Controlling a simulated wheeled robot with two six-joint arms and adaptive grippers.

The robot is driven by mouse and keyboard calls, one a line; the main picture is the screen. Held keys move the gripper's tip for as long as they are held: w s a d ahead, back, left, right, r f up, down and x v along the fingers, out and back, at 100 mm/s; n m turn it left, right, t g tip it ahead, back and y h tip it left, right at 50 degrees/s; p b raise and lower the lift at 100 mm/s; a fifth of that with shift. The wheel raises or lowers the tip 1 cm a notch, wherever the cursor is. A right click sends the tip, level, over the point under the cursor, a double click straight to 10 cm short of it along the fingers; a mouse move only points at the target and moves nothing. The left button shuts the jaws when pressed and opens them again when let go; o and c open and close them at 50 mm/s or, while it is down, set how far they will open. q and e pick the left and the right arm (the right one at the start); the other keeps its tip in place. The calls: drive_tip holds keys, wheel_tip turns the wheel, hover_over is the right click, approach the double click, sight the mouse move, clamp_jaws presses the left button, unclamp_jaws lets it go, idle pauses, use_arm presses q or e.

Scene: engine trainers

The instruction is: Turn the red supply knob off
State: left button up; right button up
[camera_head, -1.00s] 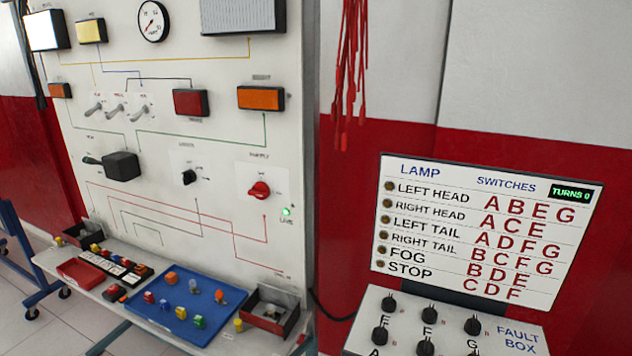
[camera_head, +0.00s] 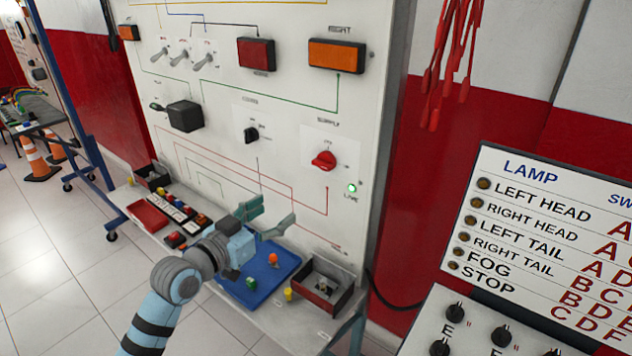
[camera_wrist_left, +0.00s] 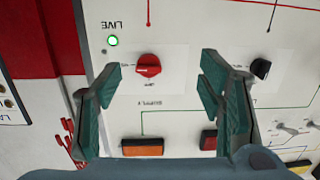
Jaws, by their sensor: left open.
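The red supply knob (camera_head: 324,160) sits on a white plate on the upright board, with a lit green LIVE lamp (camera_head: 352,188) below and right of it. In the left wrist view the red knob (camera_wrist_left: 148,65) shows between the fingers, some distance ahead, and the green lamp (camera_wrist_left: 113,41) is lit. My left gripper (camera_head: 265,219) is open and empty, below and left of the knob in the head view, in front of the board and not touching it. It also shows in the left wrist view (camera_wrist_left: 160,85). My right gripper is out of view.
A black knob (camera_head: 251,134) is left of the red one. Below the board a shelf holds a blue tray (camera_head: 237,293) with small parts and a dark bin (camera_head: 327,285). A lamp and switches panel (camera_head: 560,220) stands at right, with red leads (camera_head: 445,60) hanging behind.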

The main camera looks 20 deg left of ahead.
use_arm(q)
drive_tip(key=m+h, duration=0.1)
approach(320, 164)
drive_tip(key=shift+t, duration=0.4)
drive_tip(key=x, duration=0.8)
drive_tip(key=shift+w+d+f+b, duration=0.15)
drive_tip(key=shift+w+f+b, duration=0.15)
drive_tip(key=shift+f+b, duration=0.1)
drive_tip(key=c, duration=1.1)
drive_tip(key=shift+c, duration=0.2)
